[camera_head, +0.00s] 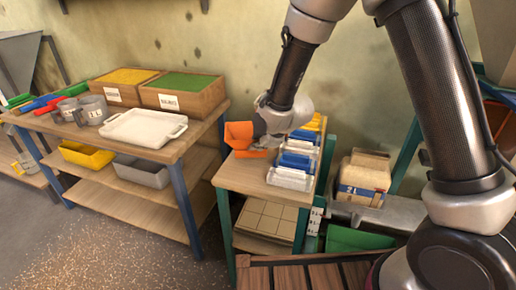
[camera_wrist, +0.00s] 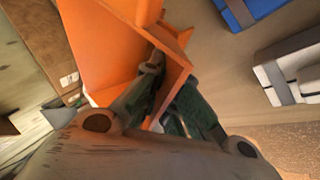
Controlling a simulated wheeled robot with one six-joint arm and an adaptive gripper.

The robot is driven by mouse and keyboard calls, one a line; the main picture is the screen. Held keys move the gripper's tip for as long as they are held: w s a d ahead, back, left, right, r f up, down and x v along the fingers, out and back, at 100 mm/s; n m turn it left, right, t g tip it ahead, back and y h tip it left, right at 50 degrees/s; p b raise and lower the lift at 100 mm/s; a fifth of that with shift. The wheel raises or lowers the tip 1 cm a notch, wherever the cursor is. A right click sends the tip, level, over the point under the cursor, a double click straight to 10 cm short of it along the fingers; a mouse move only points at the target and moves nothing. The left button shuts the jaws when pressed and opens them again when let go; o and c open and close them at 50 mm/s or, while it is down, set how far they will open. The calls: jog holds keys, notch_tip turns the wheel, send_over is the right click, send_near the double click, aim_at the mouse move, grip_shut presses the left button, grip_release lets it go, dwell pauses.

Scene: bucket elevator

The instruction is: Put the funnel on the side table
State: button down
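The orange funnel (camera_head: 238,134) is at the left part of the small side table (camera_head: 240,177), by its back left corner. I cannot tell whether it touches the tabletop. My gripper (camera_head: 263,140) is at the funnel's right side, partly hidden by my arm in the head view. In the wrist view the funnel (camera_wrist: 105,45) fills the upper left. There my gripper (camera_wrist: 168,100) has its dark green finger pads on both sides of a thin orange flange of the funnel, closed on it.
Blue, white and yellow bins (camera_head: 291,172) line the right side of the small table. A workbench (camera_head: 165,152) at left holds a white tray (camera_head: 143,127), metal mugs and two labelled wooden boxes. A cardboard box (camera_head: 362,180) stands at right. The small table's front left top is clear.

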jog(key=shift+f, duration=0.65)
jog(key=c, duration=1.6)
grip_release()
jog(key=shift+f, duration=0.1)
jog(key=shift+c, duration=0.2)
